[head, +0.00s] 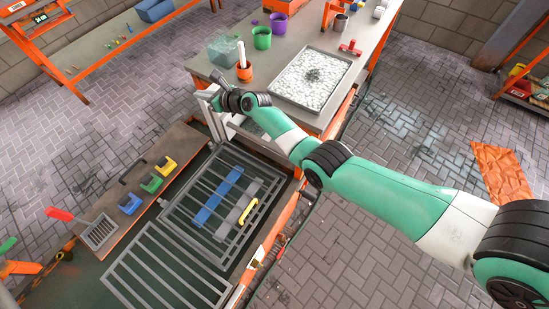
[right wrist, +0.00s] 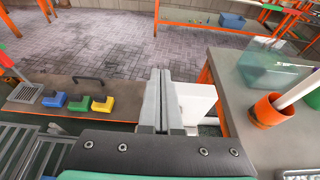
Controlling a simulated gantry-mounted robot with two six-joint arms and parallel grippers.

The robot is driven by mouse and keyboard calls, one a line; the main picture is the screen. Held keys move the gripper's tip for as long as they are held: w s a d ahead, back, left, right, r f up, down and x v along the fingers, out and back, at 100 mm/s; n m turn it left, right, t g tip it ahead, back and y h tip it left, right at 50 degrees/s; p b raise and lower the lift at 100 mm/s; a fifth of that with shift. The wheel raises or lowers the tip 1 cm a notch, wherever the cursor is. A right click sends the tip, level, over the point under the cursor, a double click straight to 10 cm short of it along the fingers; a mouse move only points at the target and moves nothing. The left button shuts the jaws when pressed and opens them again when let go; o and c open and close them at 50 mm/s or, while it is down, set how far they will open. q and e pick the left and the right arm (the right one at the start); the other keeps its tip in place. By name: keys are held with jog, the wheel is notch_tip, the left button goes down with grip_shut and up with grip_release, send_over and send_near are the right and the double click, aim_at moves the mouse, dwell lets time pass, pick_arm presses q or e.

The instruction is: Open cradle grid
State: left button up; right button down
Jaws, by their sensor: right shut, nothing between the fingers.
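A grey barred grid (head: 180,209) lies flat over a dark recess, with a blue board (head: 219,196) and a grey board (head: 238,209) showing at its bars. A yellow handle (head: 248,212) sits on its right part. A second barred section (head: 165,268) lies beside it at lower left; I cannot tell whether the two are joined. My right gripper (head: 207,92) is beyond the grid's far end, above it and apart from it. In the right wrist view its fingers (right wrist: 160,100) are together and empty. Grid bars show at that view's lower left (right wrist: 18,146). My left gripper is not in view.
A brown ledge (head: 104,212) left of the grid bears blue, green and yellow blocks and a red-handled slotted tool (head: 95,230). A workbench (head: 305,38) at the back holds a pebble tray (head: 345,101), cups and an orange pot (head: 244,73). A white panel (right wrist: 197,103) stands close beside my right fingers.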

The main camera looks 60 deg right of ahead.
jog(key=p+v, duration=0.8)
jog(key=v, duration=0.3)
jog(key=shift+s+p, duration=0.3)
jog(key=shift+s, duration=0.05)
jog(key=shift+a, duration=0.1)
